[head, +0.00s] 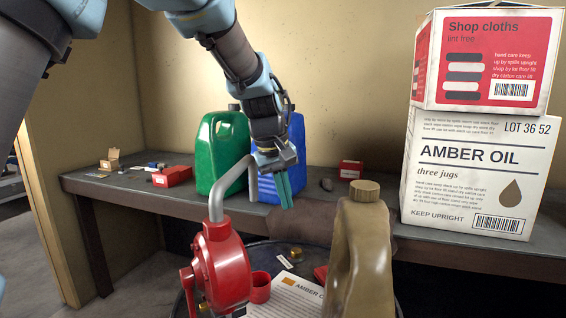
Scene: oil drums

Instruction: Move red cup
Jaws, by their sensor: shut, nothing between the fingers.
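A small red cup (260,290) is in the lower middle of the head view. It is just right of a red hand pump (222,262) with a grey bent spout; I cannot tell whether they touch. My gripper (286,200) is shut and empty, pointing down. It appears higher than the cup and a little to its right, in front of the blue jug (295,150).
A tan jug (362,255) stands right of the cup, partly hiding a red item (321,273). A paper (290,297) and a brass cap (296,254) lie nearby. Behind, a bench (120,186) holds a green jug (222,150) and an Amber Oil box (480,175).

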